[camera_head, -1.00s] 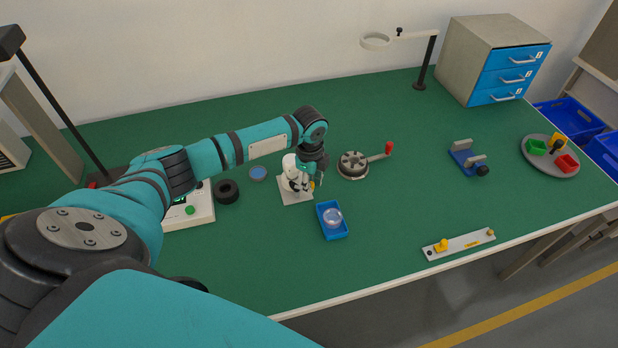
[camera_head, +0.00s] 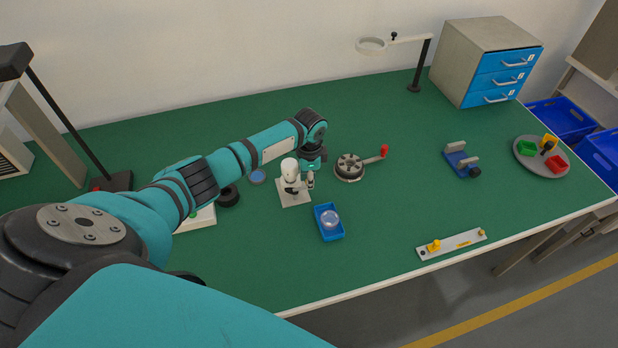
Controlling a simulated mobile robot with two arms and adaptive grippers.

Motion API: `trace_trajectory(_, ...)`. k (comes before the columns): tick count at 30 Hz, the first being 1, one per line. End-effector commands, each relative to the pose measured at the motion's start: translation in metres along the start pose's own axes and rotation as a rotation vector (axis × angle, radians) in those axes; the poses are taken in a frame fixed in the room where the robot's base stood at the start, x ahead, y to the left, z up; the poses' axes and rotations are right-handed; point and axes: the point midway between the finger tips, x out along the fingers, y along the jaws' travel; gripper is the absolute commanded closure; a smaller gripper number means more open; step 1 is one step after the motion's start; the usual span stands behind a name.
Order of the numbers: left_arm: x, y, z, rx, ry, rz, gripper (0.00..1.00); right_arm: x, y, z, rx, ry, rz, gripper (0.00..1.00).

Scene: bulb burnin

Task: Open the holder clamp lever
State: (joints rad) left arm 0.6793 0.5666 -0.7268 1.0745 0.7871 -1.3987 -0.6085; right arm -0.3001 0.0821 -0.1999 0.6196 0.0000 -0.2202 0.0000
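A white holder (camera_head: 289,170) with a rounded top stands on a pale square base plate (camera_head: 295,198) near the middle of the table. My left gripper (camera_head: 309,183) points down close beside its right side. It is small and partly dark here, so I cannot tell whether its fingers are open or shut, or whether they touch the holder. The clamp lever cannot be made out; it may be hidden by the gripper. My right gripper is out of view.
A blue tray (camera_head: 317,223) with a clear round item (camera_head: 330,218) is just in front. A black ring (camera_head: 228,196) lies left. Green tabletop (camera_head: 420,190) is free further right.

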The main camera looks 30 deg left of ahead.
Motion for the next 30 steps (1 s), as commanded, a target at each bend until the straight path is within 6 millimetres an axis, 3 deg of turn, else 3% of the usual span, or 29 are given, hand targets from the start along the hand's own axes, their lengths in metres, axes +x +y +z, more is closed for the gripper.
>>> trace_trajectory(12,-0.002,-0.003,0.0,-0.009,0.003,-0.006,1.0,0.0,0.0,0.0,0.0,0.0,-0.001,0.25)
trace_trajectory(13,-0.002,-0.003,0.0,-0.008,0.003,-0.006,0.77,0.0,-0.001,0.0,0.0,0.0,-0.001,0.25)
trace_trajectory(17,-0.002,-0.002,0.0,-0.008,0.002,-0.004,0.6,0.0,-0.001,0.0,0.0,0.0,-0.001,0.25)
trace_trajectory(26,-0.002,-0.001,0.0,-0.006,0.001,-0.002,0.58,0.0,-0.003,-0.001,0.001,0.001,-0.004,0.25)
trace_trajectory(30,-0.014,-0.002,-0.001,-0.006,0.003,-0.003,0.58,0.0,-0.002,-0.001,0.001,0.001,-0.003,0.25)
